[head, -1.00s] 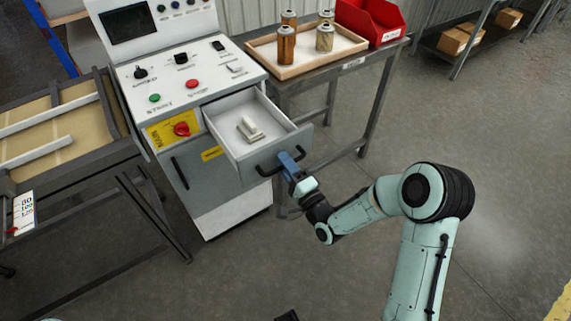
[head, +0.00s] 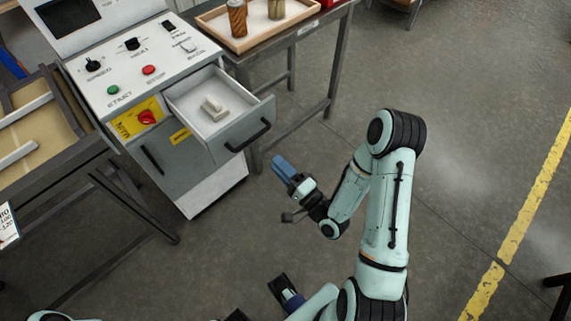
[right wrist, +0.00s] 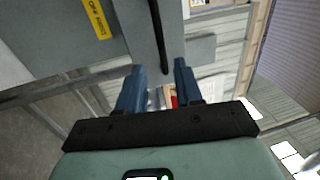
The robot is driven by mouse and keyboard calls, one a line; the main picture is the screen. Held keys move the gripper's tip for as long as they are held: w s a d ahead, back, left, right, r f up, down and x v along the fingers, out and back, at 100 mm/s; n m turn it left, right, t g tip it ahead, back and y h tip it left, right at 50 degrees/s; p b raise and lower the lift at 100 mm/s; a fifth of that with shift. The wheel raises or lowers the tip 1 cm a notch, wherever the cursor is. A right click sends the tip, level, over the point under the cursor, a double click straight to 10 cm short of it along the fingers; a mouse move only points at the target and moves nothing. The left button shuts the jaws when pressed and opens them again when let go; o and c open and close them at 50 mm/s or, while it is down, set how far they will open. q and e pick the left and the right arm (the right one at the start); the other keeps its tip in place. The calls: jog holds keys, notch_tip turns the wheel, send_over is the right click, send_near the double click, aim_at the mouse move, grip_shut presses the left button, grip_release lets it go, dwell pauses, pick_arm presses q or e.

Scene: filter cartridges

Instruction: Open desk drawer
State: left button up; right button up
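The desk drawer (head: 247,128) stands pulled out of the grey control desk (head: 187,168). Its inside shows, with a small pale block-like object (head: 214,108) lying on its floor. The black bar handle (head: 249,136) is on the drawer front. My right gripper (head: 279,164), with blue fingers, is in front of the drawer and apart from the handle. In the right wrist view its two fingers (right wrist: 160,75) are spread with nothing held between them, and the dark handle (right wrist: 159,35) lies beyond their tips.
A metal table (head: 312,24) with a wooden tray (head: 207,20) of cartridges stands behind the drawer on the right. A dark-framed bench (head: 78,158) stands to the left of the desk.

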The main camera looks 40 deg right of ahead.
pick_arm(q)
jog(key=shift+w+r+p, duration=0.25)
jog(key=shift+r+p, duration=0.45)
jog(key=shift+r, duration=0.35)
pick_arm(e)
jog(key=shift+s+f, duration=0.15)
jog(key=shift+s, duration=0.7)
jog(key=s+a+f+n+g+y+p, duration=0.1)
jog(key=s+a+f+n+g, duration=0.1)
jog(key=a+f+n+g, duration=0.5)
jog(key=s+a+f+n+g+y+p, duration=0.15)
jog(key=f+g, duration=0.25)
jog(key=f, duration=0.7)
pick_arm(q)
jog(key=r, duration=0.1)
jog(key=w+r+p, duration=0.1)
jog(key=r, duration=0.1)
jog(key=w+r, duration=0.1)
jog(key=shift+r, duration=0.2)
pick_arm(e)
jog(key=s+a+f+n+g, duration=0.2)
jog(key=s+g, duration=0.3)
jog(key=s, duration=0.2)
jog(key=s+a+f+n+g, duration=0.2)
jog(key=s+a+g, duration=0.1)
jog(key=s+g, duration=0.2)
jog(key=shift+s+a+f, duration=0.35)
jog(key=shift+s, duration=0.85)
